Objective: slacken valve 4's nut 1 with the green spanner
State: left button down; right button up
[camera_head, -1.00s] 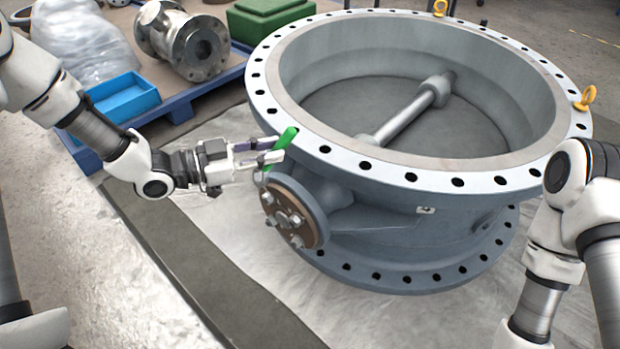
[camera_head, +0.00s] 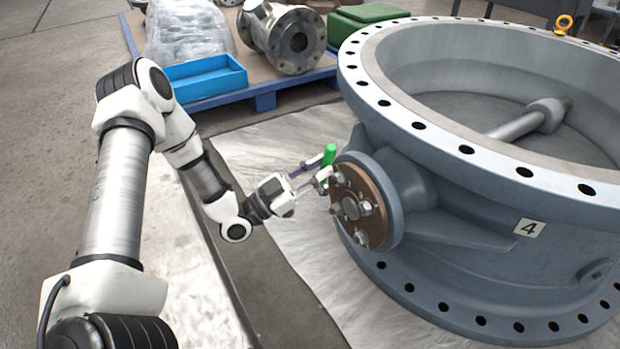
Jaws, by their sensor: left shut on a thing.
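The large grey butterfly valve (camera_head: 470,215) carries a label with the number 4 (camera_head: 529,228). A brown round flange plate (camera_head: 359,222) with several nuts around a central boss faces left on its side. My left gripper (camera_head: 326,174) is shut on the green spanner (camera_head: 330,155), whose green part stands up between the fingers. The spanner is close to the upper left of the flange plate. I cannot tell whether it touches a nut, because the fingers hide its lower end. Which nut is number 1 cannot be told. My right gripper is not in view.
A blue pallet (camera_head: 262,101) at the back holds a blue tray (camera_head: 206,80), a wrapped bundle (camera_head: 188,38), a metal flanged fitting (camera_head: 284,40) and a green box (camera_head: 370,22). The grey sheet (camera_head: 262,150) left of the valve is clear.

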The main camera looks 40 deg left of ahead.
pick_arm(q)
jog(key=shift+w+d+f+b, duration=0.1)
jog(key=shift+w+d+b, duration=0.2)
jog(key=shift+w, duration=0.45)
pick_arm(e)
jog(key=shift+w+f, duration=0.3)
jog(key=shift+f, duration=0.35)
pick_arm(q)
jog(key=shift+w+d, duration=0.1)
jog(key=shift+w, duration=0.15)
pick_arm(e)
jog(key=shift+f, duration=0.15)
pick_arm(q)
jog(key=shift+w+d+b, duration=0.25)
jog(key=shift+w+b, duration=0.25)
jog(key=shift+w, duration=0.1)
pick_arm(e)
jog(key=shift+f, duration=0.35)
pick_arm(q)
jog(key=shift+w, duration=0.1)
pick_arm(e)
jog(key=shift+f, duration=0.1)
pick_arm(q)
jog(key=shift+w+d+b, duration=0.2)
jog(key=shift+w+b, duration=0.1)
jog(key=shift+w, duration=0.05)
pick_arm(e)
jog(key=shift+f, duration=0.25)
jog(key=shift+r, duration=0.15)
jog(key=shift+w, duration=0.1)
